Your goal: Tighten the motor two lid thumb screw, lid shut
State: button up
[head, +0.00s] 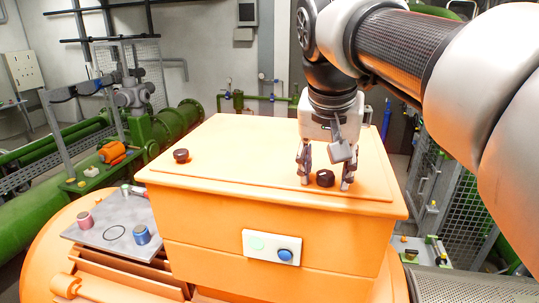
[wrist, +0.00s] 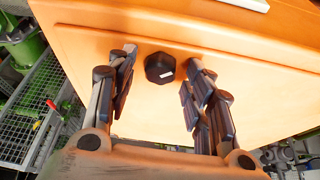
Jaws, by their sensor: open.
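The orange case (head: 230,217) has its lid (head: 245,150) lying flat and shut on top. A dark thumb screw (head: 325,178) stands at the lid's front right; it shows as a black faceted knob with a small white mark in the wrist view (wrist: 159,67). Another dark screw (head: 181,155) sits at the lid's left. My gripper (head: 326,182) points down over the front right screw, open, with one finger on each side. In the wrist view the fingertips (wrist: 162,60) flank the knob with gaps on both sides. No label shows which screw is motor two's.
A white panel (head: 271,248) with a blue button is on the case front. A grey plate (head: 110,228) at left holds a pink cap (head: 85,220), a blue cap (head: 141,234) and an empty ring mark. The lid's middle is clear. Green pipes and mesh guards stand around.

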jog(key=c, duration=1)
